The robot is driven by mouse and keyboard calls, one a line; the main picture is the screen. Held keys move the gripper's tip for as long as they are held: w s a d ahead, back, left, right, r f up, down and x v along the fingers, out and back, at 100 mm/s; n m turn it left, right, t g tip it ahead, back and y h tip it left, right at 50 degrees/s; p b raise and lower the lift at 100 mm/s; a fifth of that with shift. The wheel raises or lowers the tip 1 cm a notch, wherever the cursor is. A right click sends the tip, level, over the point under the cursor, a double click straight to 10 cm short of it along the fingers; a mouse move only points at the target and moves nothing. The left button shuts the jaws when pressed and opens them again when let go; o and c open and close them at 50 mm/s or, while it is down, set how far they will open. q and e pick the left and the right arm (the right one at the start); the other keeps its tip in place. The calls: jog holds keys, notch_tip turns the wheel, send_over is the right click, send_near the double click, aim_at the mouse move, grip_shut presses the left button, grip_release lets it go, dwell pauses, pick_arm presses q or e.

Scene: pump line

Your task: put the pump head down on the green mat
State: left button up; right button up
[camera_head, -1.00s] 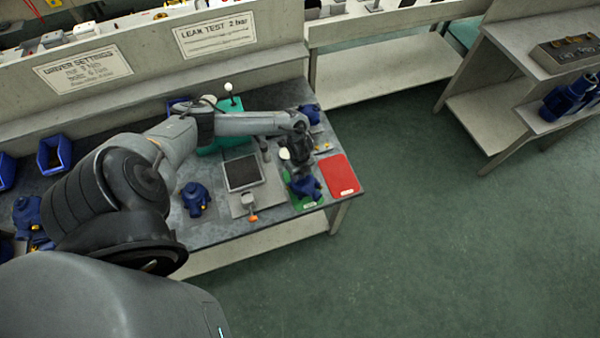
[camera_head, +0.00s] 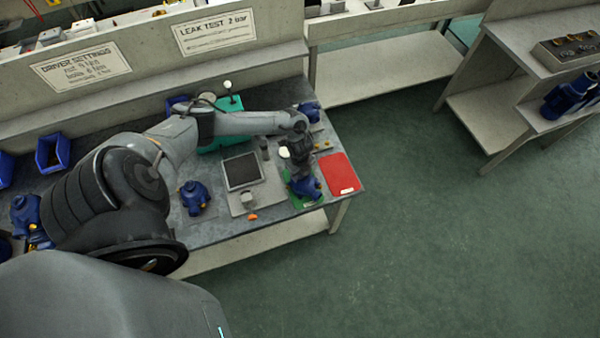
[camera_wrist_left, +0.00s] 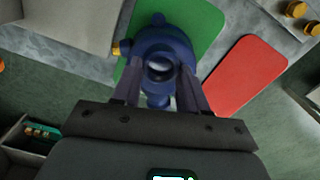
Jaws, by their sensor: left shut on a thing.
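A blue pump head (camera_head: 305,187) is at the green mat (camera_head: 296,203) near the bench's right end. In the left wrist view the pump head (camera_wrist_left: 162,55) covers part of the green mat (camera_wrist_left: 200,25). My left gripper (camera_head: 301,172) is shut on the pump head from above; its two fingers (camera_wrist_left: 165,85) flank the blue body. The pump head looks upright over the mat. I cannot tell whether its underside touches the mat. My right gripper is not in view.
A red mat (camera_head: 338,173) lies just right of the green mat. A scale-like plate (camera_head: 243,171) stands to the left. Another blue pump part (camera_head: 194,196) is farther left, and one more (camera_head: 310,112) is behind my wrist. The floor beyond the bench is clear.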

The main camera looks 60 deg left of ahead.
pick_arm(q)
jog(key=shift+f, duration=0.15)
dwell(0.3)
jog(key=o, duration=1.3)
jog(key=shift+o, duration=0.2)
jog(key=o, duration=0.5)
jog(key=shift+c, duration=0.2)
notch_tip(320, 180, up, 9)
jog(key=p, duration=0.8)
jog(key=shift+p, duration=0.3)
